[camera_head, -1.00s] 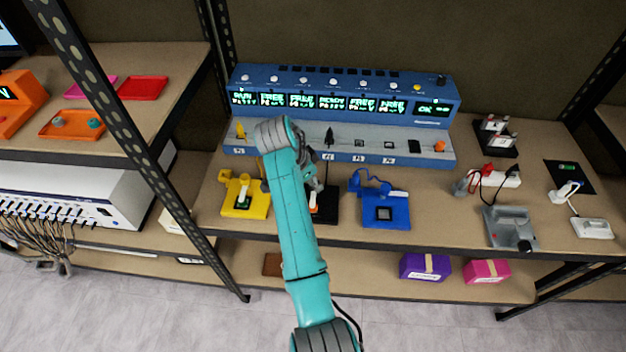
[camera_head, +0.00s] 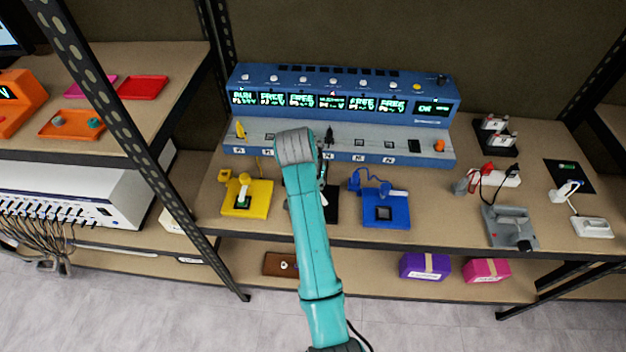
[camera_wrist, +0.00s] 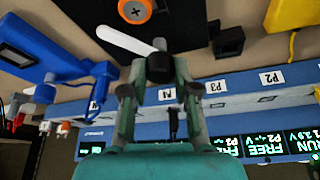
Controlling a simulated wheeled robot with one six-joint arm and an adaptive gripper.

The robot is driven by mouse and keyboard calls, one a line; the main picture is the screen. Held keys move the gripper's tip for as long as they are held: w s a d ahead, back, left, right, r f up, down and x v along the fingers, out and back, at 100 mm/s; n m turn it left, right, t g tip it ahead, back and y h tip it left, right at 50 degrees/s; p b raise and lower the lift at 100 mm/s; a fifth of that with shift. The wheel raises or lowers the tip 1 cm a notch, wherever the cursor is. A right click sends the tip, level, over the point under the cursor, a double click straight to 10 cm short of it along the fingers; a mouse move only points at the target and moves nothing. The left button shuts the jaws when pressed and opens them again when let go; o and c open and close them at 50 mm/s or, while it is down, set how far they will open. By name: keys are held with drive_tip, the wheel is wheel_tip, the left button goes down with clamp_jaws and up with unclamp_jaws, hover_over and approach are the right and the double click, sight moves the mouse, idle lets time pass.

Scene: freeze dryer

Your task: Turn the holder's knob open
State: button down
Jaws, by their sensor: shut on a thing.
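The black holder (camera_head: 331,204) lies on the bench between the yellow and blue holders, half hidden behind my arm. In the wrist view the holder (camera_wrist: 190,18) is at the top, with an orange ring and grey screw-like centre (camera_wrist: 134,10) on it. A white lever (camera_wrist: 124,41) with a dark hub, which looks like its knob, slants in front of the holder. My gripper (camera_wrist: 159,62) is shut at the lever's dark hub end; the exact contact is hard to see. In the head view my arm hides most of the gripper.
A yellow holder (camera_head: 259,207) stands left and a blue holder (camera_head: 399,221) right, close beside. Behind runs a blue console (camera_head: 300,84) with lit displays and a ledge of sockets. A grey device (camera_head: 510,225) stands at the right. A rack post crosses the left.

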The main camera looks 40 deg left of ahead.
drive_tip(key=n+y, duration=0.1)
drive_tip(key=n, duration=0.1)
drive_tip(key=n+g, duration=0.1)
drive_tip(key=n, duration=0.2)
drive_tip(key=shift+d+n+y, duration=0.15)
drive_tip(key=shift+n+y, duration=0.15)
drive_tip(key=shift+y, duration=0.1)
drive_tip(key=n+g, duration=0.1)
drive_tip(key=n, duration=0.1)
drive_tip(key=n+y, duration=0.1)
drive_tip(key=n, duration=0.2)
drive_tip(key=shift+w+g, duration=0.15)
drive_tip(key=shift+g, duration=0.25)
drive_tip(key=shift+n, duration=0.4)
drive_tip(key=c, duration=0.9)
unclamp_jaws()
drive_tip(key=v, duration=1.2)
drive_tip(key=shift+d, duration=0.15)
